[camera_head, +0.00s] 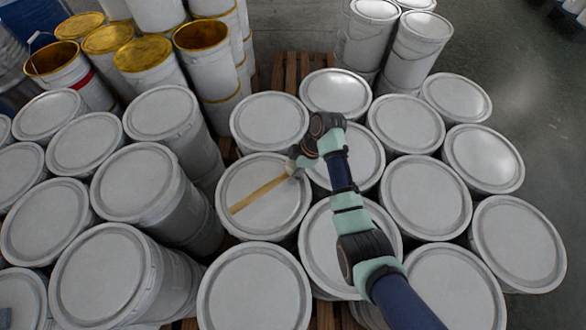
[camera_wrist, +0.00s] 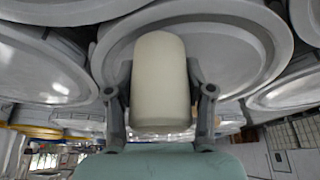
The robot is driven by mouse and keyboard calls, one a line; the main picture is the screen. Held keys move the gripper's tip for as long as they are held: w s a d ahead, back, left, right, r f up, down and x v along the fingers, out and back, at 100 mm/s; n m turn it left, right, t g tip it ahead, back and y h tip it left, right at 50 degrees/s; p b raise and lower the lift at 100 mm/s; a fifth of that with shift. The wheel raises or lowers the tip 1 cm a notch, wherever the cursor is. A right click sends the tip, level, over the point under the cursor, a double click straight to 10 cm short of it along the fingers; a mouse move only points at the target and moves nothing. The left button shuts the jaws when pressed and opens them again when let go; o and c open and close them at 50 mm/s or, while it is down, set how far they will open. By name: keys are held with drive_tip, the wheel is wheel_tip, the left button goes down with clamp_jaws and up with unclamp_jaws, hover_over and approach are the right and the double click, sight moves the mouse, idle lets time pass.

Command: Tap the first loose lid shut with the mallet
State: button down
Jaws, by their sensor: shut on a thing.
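The mallet's wooden handle (camera_head: 258,194) shows in the head view, slanting down and left above a pale bucket lid (camera_head: 285,212). My gripper (camera_head: 296,163) is at the handle's upper right end, where the mallet's head is mostly hidden. In the wrist view a cream cylinder (camera_wrist: 160,80), apparently the mallet's head, sits between the two fingers of my gripper (camera_wrist: 160,105). A round grey lid (camera_wrist: 235,55) fills the view behind it. I cannot tell whether the mallet touches the lid, or which lid is loose.
Closed pale buckets crowd around on wooden pallets (camera_head: 291,72). Open buckets with yellow insides (camera_head: 145,55) stand at the upper left. Taller stacked buckets (camera_head: 418,45) stand at the top right. Bare grey floor (camera_head: 500,60) lies on the right.

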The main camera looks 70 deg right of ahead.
sight(293, 163)
drive_tip(key=shift+r, duration=0.1)
wheel_tip(293, 163, up, 5)
drive_tip(key=p, duration=0.4)
drive_tip(key=shift+p, duration=0.35)
drive_tip(key=shift+f, duration=0.25)
drive_tip(key=shift+f, duration=0.15)
